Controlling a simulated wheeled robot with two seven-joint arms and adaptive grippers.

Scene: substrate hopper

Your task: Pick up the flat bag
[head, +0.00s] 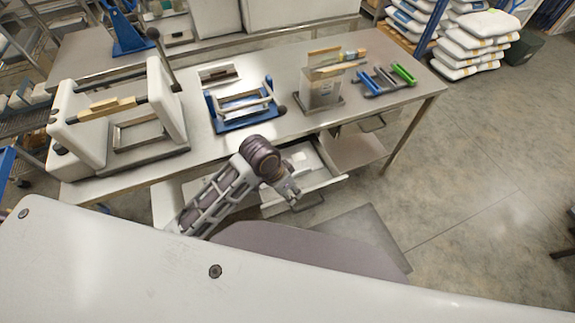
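My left arm reaches up from the lower middle, and its gripper (291,192) hangs in front of the bench, beside an open drawer or tray (322,183) under the bench top. The gripper is small and seen from above, so I cannot tell whether its fingers are open or shut. No bag shows clearly in it. White filled bags (472,44) lie stacked on the floor at the far right. I cannot pick out a single flat bag with certainty. My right gripper is not in view.
The steel bench (405,103) carries a white-sided frame (72,128), a blue-based stand (240,122), a metal box (320,90) with wooden pieces, and a rack with green and blue handles (403,74). The floor (480,160) on the right is largely clear.

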